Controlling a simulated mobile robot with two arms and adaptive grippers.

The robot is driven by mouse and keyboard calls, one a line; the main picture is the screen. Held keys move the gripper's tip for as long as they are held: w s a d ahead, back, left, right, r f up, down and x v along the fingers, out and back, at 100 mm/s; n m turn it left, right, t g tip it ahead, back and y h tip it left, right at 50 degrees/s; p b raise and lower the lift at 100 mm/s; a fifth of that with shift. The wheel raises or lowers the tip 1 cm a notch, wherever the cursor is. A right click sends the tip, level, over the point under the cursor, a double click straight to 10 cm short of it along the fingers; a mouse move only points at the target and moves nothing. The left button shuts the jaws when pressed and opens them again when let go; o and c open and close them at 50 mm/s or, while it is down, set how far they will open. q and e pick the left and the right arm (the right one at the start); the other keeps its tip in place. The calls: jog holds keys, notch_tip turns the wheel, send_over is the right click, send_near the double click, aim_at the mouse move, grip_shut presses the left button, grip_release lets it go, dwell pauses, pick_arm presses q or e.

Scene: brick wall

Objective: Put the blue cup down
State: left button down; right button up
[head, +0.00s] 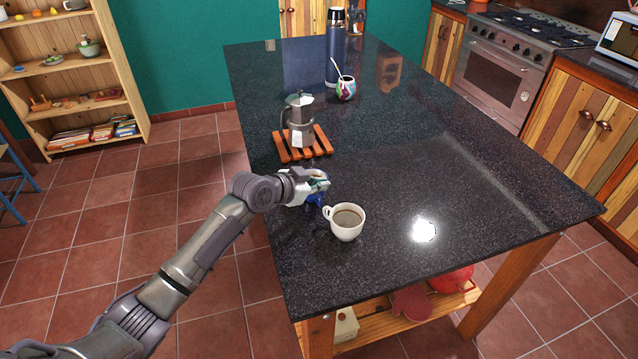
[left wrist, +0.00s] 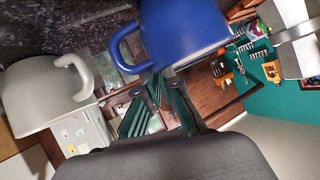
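The blue cup (head: 316,200) shows only in part in the head view, mostly hidden by my left gripper (head: 318,185), near the left edge of the dark counter. In the left wrist view the blue cup (left wrist: 187,35) appears upside down, with its handle to the left. My left gripper (left wrist: 158,88) has its fingertips drawn together at the cup's handle and rim, shut on it. I cannot tell whether the cup's base touches the counter. My right gripper is not in view.
A white cup of coffee (head: 347,223) stands close by, nearer me; it also shows in the wrist view (left wrist: 35,95). A moka pot (head: 299,112) stands on a wooden trivet (head: 281,147) behind. A colourful mate cup (head: 346,89) and dark flask (head: 335,50) stand farther back. The counter's right side is clear.

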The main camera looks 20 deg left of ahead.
pick_arm(q)
jog(key=c, duration=1.3)
grip_release()
jog(key=shift+r, duration=0.1)
jog(key=shift+b+v, duration=0.8)
jog(key=shift+v, duration=5.2)
